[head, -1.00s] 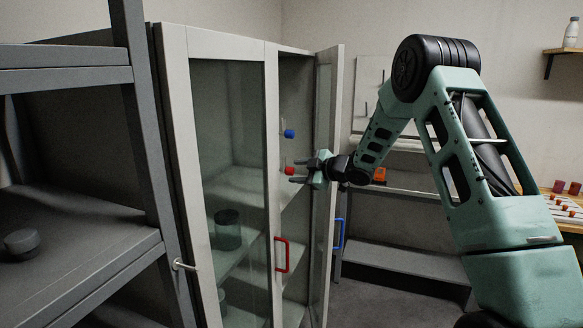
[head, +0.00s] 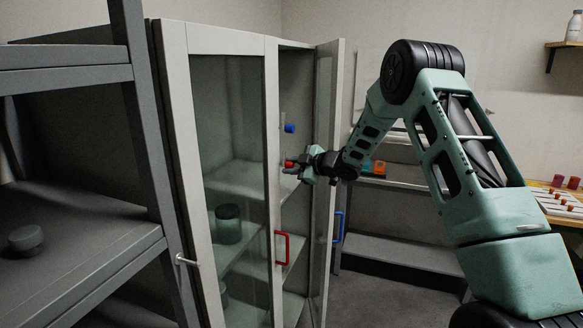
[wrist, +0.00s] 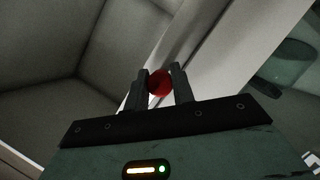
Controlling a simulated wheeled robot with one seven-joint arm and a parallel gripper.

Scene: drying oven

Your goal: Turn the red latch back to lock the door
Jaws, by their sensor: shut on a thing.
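The red latch (wrist: 159,83) sits between the two fingers of my gripper (wrist: 160,88) in the wrist view, and the fingers are shut on it. In the head view the red latch (head: 289,163) shows as a small red spot at the fingertips of my gripper (head: 296,166), on the cabinet's front frame. The glass door (head: 232,130) with the red handle (head: 282,248) is closed against the frame. How far the latch is turned is hard to tell.
The second door (head: 328,150), with a blue handle (head: 338,228), stands open to the right. A blue latch (head: 289,128) is above the red one. A grey shelf rack (head: 75,255) stands close at the left. A low shelf (head: 400,262) is behind on the right.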

